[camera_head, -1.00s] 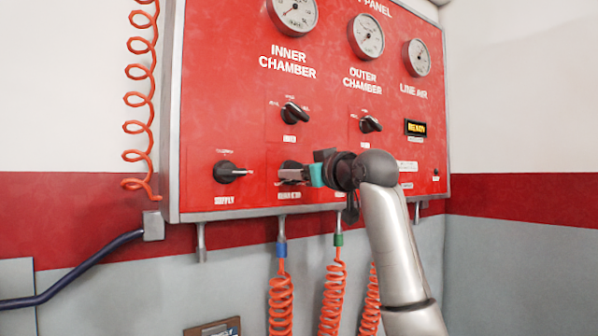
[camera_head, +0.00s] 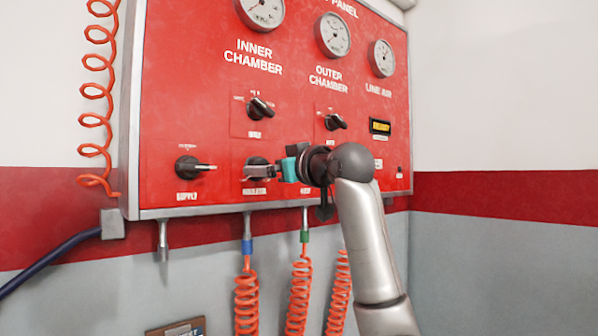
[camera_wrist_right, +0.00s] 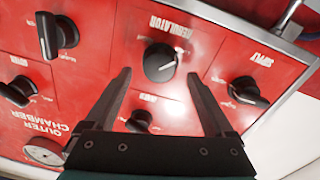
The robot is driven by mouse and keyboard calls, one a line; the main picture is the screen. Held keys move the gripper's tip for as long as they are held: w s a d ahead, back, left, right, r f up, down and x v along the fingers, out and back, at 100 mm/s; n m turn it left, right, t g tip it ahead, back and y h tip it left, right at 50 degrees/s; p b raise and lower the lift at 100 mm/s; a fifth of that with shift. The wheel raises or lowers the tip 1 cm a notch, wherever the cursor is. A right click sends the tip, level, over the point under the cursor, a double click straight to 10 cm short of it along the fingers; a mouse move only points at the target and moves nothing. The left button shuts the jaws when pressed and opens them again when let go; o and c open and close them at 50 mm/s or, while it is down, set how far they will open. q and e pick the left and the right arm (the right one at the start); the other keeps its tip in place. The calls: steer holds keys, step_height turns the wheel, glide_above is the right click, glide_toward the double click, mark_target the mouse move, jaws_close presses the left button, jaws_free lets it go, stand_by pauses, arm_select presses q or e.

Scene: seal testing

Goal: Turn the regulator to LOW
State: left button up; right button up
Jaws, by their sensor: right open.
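The regulator is a round black knob (camera_wrist_right: 160,62) on the red panel, under an upside-down REGULATOR label in the right wrist view. A pale pointer line lies on its right-hand part; the setting words are too small to read. My right gripper (camera_wrist_right: 160,75) is open, its two fingers pointing at the panel on either side of the knob, with gaps visible. In the head view the right gripper (camera_head: 258,172) is in front of the regulator knob (camera_head: 255,160) and hides much of it. My left gripper is not in view.
The supply knob (camera_head: 189,167) is left of the regulator. The inner chamber knob (camera_head: 261,107) and outer chamber knob (camera_head: 335,122) are above, with gauges (camera_head: 332,35) higher. Orange coiled hoses (camera_head: 246,300) hang below the panel (camera_head: 180,60).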

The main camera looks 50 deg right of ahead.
steer(key=s+a+b, duration=0.2)
steer(key=s+b, duration=0.1)
steer(key=s, duration=0.9)
steer(key=shift+s, duration=0.3)
steer(key=shift+f, duration=0.1)
